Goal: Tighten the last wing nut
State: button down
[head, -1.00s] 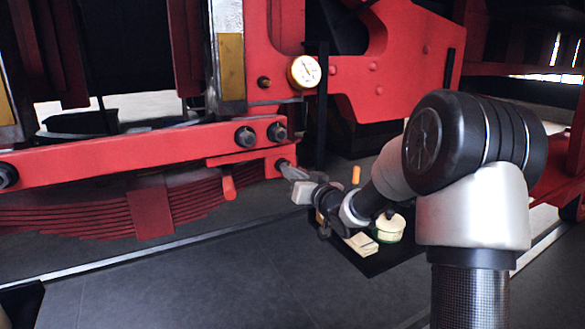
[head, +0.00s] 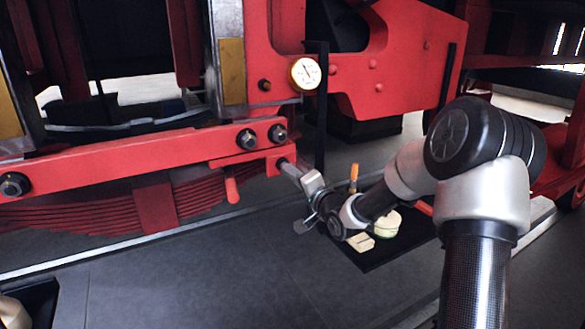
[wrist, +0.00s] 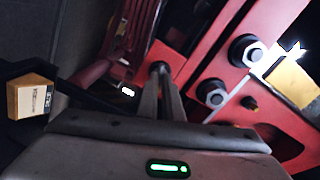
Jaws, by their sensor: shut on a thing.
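My gripper (head: 285,164) reaches in from the right to the end of a red bracket (head: 245,160), below two large dark bolts. In the wrist view its two narrow fingers (wrist: 160,74) come together on a small dark piece, which looks like the wing nut (wrist: 158,67), in front of the red frame. The fingers cover most of it, so its wings and how far it sits on its stud cannot be made out. Two bolts with bright hexagonal ends (wrist: 244,50) (wrist: 212,94) show right of the fingers.
A red handle (head: 232,190) hangs left of my gripper. A brass-rimmed gauge (head: 305,73) is above. A dark mat (head: 400,253) below carries a pale round tin (head: 383,224) and an orange-handled tool (head: 354,172).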

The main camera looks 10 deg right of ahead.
jog(key=shift+m+p, duration=1.1)
jog(key=shift+m, duration=1.1)
jog(key=shift+f, duration=0.1)
jog(key=c, duration=1.9)
grip_release()
jog(key=v, duration=1.7)
jog(key=shift+s, duration=0.25)
